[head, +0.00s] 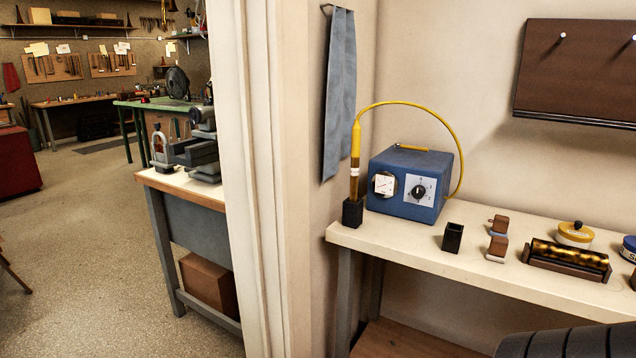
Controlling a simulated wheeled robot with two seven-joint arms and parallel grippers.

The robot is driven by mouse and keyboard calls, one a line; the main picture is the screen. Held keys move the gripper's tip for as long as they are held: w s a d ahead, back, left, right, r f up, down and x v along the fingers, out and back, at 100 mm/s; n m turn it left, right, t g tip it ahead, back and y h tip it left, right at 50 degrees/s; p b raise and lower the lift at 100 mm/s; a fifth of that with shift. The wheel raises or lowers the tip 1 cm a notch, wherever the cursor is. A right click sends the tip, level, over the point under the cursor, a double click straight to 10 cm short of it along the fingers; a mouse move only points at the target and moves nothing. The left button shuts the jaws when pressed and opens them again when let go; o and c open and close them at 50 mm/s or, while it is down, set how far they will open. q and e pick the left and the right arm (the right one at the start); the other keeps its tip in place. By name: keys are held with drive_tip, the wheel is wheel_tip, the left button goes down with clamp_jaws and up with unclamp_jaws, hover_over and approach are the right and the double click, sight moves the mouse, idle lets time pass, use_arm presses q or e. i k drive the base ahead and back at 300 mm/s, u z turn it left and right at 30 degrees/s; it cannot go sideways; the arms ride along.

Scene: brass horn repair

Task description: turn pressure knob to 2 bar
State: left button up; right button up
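The pressure knob (418,191) is a small black knob on a white square scale plate, on the front of a blue box (405,210). The scale marks are too small to read, so I cannot tell its setting. A round gauge (385,185) with a white face sits left of the knob; its reading is not legible. The blue box stands at the back left of a cream bench (400,249). Neither of my grippers shows in the head view.
A yellow hose (418,106) arcs from the box to a pen-like handpiece (355,155) upright in a black holder (352,212). A black cup (452,237), small brown blocks (498,240) and tins stand to the right. A wall edge (262,180) borders the bench's left. A dark ribbed shape fills the lower right corner.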

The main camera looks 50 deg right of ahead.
sight(419, 192)
drive_tip(key=z, duration=0.2)
drive_tip(key=i, duration=1.3)
drive_tip(key=z, duration=0.75)
